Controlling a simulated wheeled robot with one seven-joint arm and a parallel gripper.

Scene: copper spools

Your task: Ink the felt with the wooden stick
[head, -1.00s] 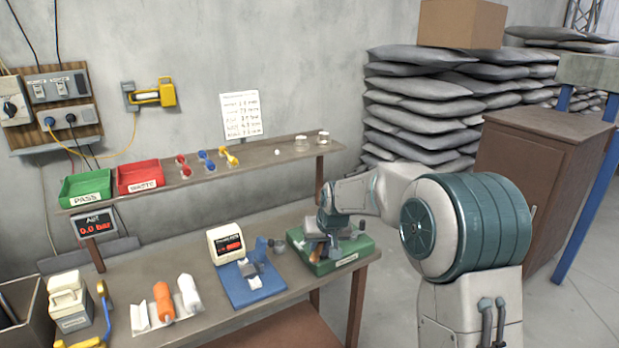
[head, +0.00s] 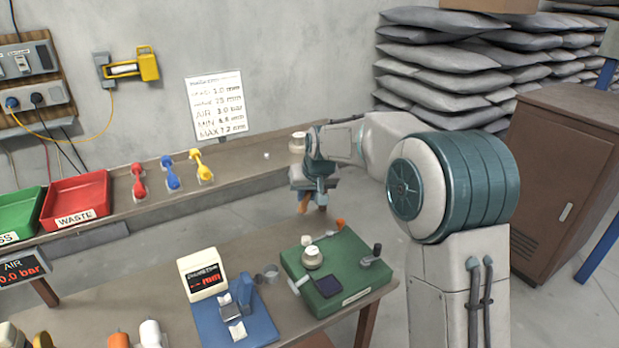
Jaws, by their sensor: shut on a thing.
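My gripper (head: 308,197) is in the air above the back of the green board, in front of the shelf's right end. It points down and is shut on a thin brown stick (head: 303,205), whose lower part shows below the fingers. The green board (head: 354,258) stands on the bench with a round metal dial (head: 312,257), a dark square pad (head: 328,286) and a black-knobbed post (head: 373,256). I cannot tell for sure which part is the felt. Anything further right there is hidden by my arm.
A blue fixture (head: 213,328) and a white readout box (head: 202,274) stand left of the green board. A red waste tray (head: 77,199) and several coloured-handled gauges (head: 171,173) sit on the shelf. A brown cabinet (head: 570,170) stands at the right.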

